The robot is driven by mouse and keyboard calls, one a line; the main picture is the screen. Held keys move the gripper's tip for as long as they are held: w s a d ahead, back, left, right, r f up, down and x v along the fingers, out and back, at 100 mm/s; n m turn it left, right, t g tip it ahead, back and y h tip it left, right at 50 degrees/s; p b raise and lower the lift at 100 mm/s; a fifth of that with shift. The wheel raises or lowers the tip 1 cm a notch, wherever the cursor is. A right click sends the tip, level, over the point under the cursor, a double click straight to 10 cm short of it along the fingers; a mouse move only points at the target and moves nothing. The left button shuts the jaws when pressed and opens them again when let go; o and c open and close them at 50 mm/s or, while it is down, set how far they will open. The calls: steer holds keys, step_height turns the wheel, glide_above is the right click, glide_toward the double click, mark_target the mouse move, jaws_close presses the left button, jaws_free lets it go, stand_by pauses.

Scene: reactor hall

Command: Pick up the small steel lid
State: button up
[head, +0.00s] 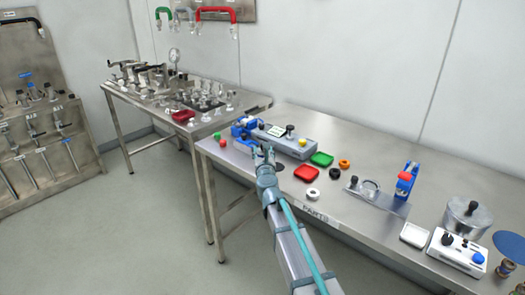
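A steel pot (462,221) stands on the right part of the bench, and a round steel lid (469,207) with a dark knob sits on top of it. This is the only clear steel lid I can make out. My gripper (264,151) is far to the left of it, over the bench near the blue and grey device. Its two fingers look apart with nothing between them, so it appears open and empty. A dark flat disc (279,167) lies just right of my gripper; I cannot tell what it is.
A second table (150,103) with fittings stands behind left.

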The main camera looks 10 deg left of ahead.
steer(key=shift+w+a+r+p, duration=0.1)
steer(key=shift+w+a+p, duration=0.05)
steer(key=shift+w, duration=0.75)
steer(key=shift+w+a+r+p, duration=0.1)
steer(key=shift+w+a+p, duration=0.1)
steer(key=shift+w, duration=0.75)
steer(key=shift+w+a+r+p, duration=0.1)
steer(key=shift+w+p, duration=0.05)
steer(key=shift+w, duration=0.75)
jaws_close()
